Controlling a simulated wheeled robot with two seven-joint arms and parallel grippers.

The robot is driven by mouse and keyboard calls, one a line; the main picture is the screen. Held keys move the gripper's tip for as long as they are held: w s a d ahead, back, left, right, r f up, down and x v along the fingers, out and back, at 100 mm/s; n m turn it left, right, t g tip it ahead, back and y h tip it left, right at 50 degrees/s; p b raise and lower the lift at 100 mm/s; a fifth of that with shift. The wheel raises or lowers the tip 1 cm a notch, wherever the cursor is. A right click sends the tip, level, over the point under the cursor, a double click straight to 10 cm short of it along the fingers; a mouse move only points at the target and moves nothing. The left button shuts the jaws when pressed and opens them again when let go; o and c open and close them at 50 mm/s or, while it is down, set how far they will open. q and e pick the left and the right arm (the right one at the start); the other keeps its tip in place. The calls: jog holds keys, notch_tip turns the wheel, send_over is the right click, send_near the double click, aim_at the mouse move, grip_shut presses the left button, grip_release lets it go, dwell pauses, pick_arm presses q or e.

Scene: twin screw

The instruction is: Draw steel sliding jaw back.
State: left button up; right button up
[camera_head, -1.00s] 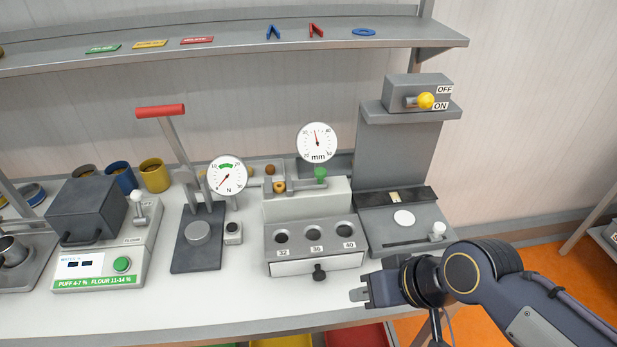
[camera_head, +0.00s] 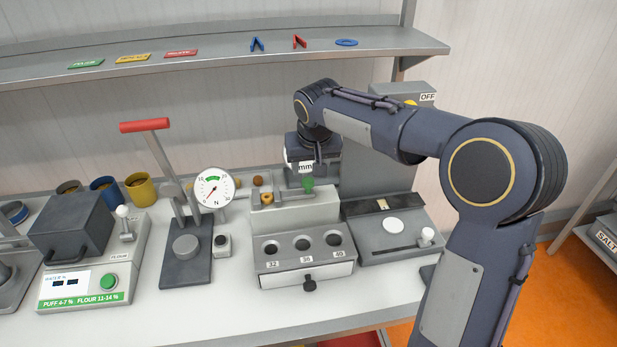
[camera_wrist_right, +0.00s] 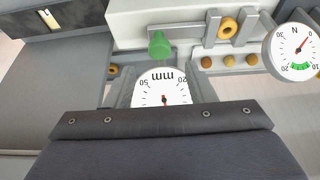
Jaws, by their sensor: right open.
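The steel sliding jaw (camera_wrist_right: 211,27) stands beside a tan ring (camera_wrist_right: 228,28) in the right wrist view, on the gauge block (camera_head: 330,207). A steel bar (camera_wrist_right: 188,44) runs from the jaw to a green knob (camera_wrist_right: 160,45). The knob also shows in the head view (camera_head: 308,185). My right gripper (camera_head: 307,174) is open and empty, pointing down over the gauge close to the knob. It partly covers the round mm dial (camera_wrist_right: 163,86). I cannot tell whether a finger touches the knob. My left gripper is not in view.
A force dial (camera_head: 214,188) and a red-handled press (camera_head: 145,126) stand left of the gauge. A grey station (camera_head: 375,250) with a white knob stands close on the right. The shelf (camera_head: 200,64) runs above. The bench front is clear.

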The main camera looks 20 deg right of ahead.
aim_at(308, 180)
jog(key=x, duration=0.6)
jog(key=shift+d+f+p, duration=0.1)
jog(key=shift+f+p, duration=0.05)
jog(key=shift+p, duration=0.25)
jog(key=shift+c, duration=0.3)
grip_shut()
